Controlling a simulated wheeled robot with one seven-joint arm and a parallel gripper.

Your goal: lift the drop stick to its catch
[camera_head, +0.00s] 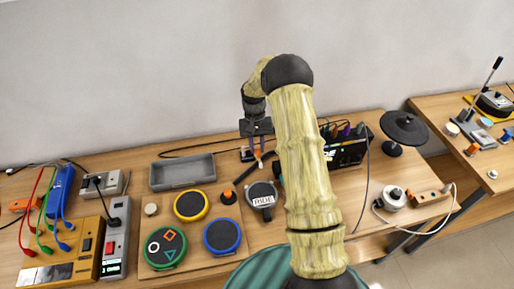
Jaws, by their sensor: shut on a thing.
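My gripper (257,147) points down behind the pads, left of my raised arm. Its fingers are small in view and close around the upper end of a thin dark stick with an orange part, which looks like the drop stick (248,172). The stick slants from the gripper down to the left, toward a small knob with an orange base (229,196). A small dark and white block (246,155) stands just beside the fingers. The catch cannot be made out clearly, and my arm hides part of the area to the right.
Blue (222,236), yellow (190,205) and green-ringed (165,247) pads lie on a wooden board. A round grey device (262,196) is close to the stick. A grey tray (183,172) is to the left. A black cymbal-like pad (404,128) stands at right.

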